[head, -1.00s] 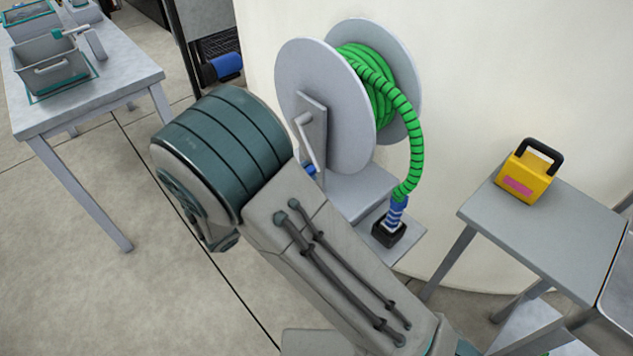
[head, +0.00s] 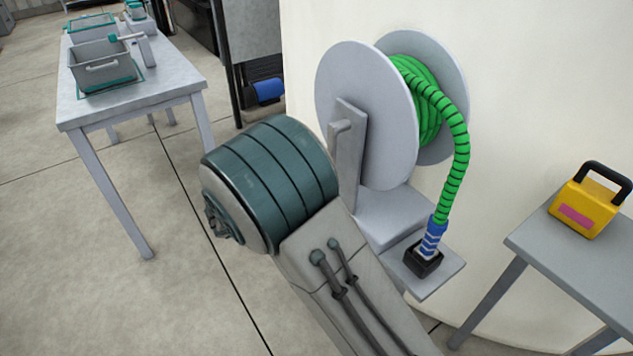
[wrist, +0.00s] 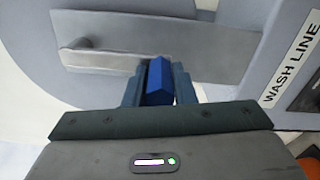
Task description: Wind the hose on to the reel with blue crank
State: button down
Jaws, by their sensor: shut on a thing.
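The reel (head: 365,115) has two grey discs, with green hose (head: 425,100) wound between them. A loose length of hose hangs down on the right to a blue-striped end (head: 431,238) seated in a black socket (head: 424,262). The grey crank arm (head: 349,160) points downward on the reel's front face; its lower end is behind my arm. In the wrist view, my gripper (wrist: 159,84) is shut on the blue crank handle (wrist: 159,78), with a finger on each side. In the head view, the gripper and handle are hidden by my arm.
A yellow box with a black handle (head: 585,205) stands on a grey table (head: 560,255) at right. Another table (head: 140,95) with grey bins (head: 103,70) stands at left. A "WASH LINE" label (wrist: 292,58) shows beside the reel. Open floor lies between the left table and my arm.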

jog(key=shift+a, duration=0.1)
dwell(0.3)
jog(key=c, duration=1.2)
grip_release()
jog(key=shift+w, duration=0.1)
jog(key=p+v, duration=0.1)
jog(key=v, duration=1.3)
jog(key=shift+p, duration=0.35)
